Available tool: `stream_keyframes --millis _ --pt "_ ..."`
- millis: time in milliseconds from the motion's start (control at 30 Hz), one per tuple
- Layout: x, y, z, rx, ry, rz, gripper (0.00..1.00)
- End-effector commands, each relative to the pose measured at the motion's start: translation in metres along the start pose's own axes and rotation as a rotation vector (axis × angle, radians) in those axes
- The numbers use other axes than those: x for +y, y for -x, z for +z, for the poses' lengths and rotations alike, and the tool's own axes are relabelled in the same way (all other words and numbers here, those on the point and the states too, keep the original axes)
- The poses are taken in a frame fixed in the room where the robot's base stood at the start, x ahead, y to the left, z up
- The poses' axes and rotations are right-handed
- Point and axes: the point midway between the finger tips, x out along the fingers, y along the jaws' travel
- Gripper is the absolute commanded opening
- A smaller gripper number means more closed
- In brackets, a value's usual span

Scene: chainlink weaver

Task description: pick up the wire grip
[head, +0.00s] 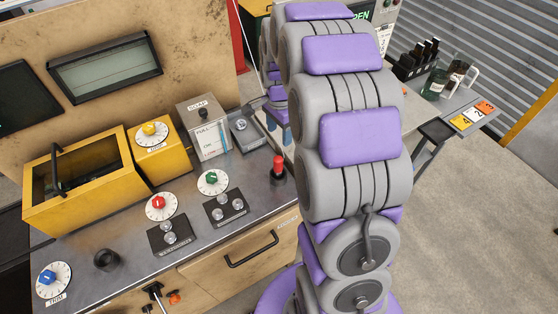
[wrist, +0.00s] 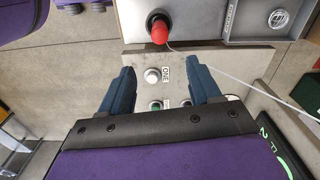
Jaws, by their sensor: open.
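In the wrist view a red grip (wrist: 159,32) sits in a dark round socket on a grey panel at the top. A thin pale wire (wrist: 225,75) runs from beside it down to the right; I take this red piece for the wire grip. My gripper (wrist: 165,80) is open and empty, its two blue fingers spread wide. The red grip lies beyond the fingertips, apart from them. In the head view a red handle (head: 278,165) stands upright on a black base at the console's right edge; I cannot tell if it is the same piece. My arm hides my gripper there.
A pale panel (wrist: 190,57) beyond the fingers carries a white button (wrist: 152,76) and green ones. In the head view the metal console (head: 120,235) holds dials, a yellow box (head: 80,180) and a soap dispenser (head: 203,125). Open floor (head: 480,220) lies to the right.

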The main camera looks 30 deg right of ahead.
Motion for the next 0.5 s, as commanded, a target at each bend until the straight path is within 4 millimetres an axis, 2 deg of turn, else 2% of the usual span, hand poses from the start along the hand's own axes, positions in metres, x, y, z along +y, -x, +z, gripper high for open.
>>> stream_keyframes --millis 267,500 --pt "-0.001 -0.052 0.005 -0.001 0.001 0.008 0.63" --pt "0.000 -0.097 0.001 -0.004 0.002 0.006 0.63"
